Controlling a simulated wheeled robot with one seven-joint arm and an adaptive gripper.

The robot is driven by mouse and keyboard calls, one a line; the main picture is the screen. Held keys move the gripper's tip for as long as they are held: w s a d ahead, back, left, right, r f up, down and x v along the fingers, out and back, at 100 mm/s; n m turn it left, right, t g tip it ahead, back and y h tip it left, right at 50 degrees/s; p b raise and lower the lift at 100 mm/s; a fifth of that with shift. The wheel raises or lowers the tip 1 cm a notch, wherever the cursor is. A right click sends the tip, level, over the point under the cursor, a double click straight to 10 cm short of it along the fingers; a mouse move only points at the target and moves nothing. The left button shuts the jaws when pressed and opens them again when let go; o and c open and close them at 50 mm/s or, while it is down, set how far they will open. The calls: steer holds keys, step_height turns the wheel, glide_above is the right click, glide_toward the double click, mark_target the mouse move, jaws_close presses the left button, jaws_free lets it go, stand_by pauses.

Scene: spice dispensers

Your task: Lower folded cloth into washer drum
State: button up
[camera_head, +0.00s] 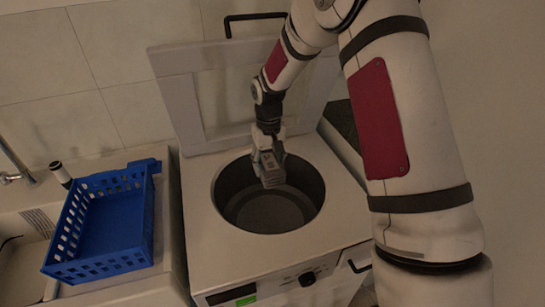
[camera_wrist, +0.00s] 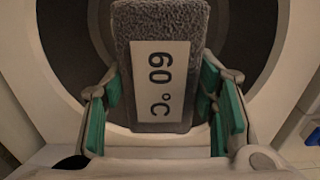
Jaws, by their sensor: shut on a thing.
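The folded cloth (camera_wrist: 160,110) is grey and fuzzy, with a white label reading "60°C" facing the wrist camera. It also shows in the head view (camera_head: 270,168), over the opening of the washer drum. My gripper (camera_wrist: 160,112) is shut on the cloth, with green-padded fingers on its left and right sides. In the head view my gripper (camera_head: 268,150) is at the back part of the drum opening. The washer drum (camera_head: 265,208) is a dark round opening in the top of the white washer (camera_head: 200,225). How deep the cloth sits cannot be told exactly.
The washer lid (camera_head: 185,110) stands raised behind the drum. A blue basket (camera_head: 110,215), seen empty, stands on the counter at left, beside a sink (camera_head: 25,250) and a tap (camera_head: 15,170). The washer's front has a knob (camera_head: 307,279) and a small green display.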

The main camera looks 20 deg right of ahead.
step_height(320, 180, down, 10)
steer(key=s+b, duration=0.1)
steer(key=b, duration=0.8)
step_height(320, 180, up, 10)
steer(key=m+p, duration=0.5)
steer(key=m, duration=1.5)
glide_above(270, 221)
steer(key=shift+r, duration=0.2)
steer(key=shift+r+m, duration=0.35)
steer(key=shift+m, duration=0.35)
steer(key=shift+w+f+b, duration=0.1)
steer(key=shift+f+b, duration=6.85)
steer(key=shift+f, duration=6.45)
steer(key=o, duration=1.3)
steer(key=shift+c, duration=0.2)
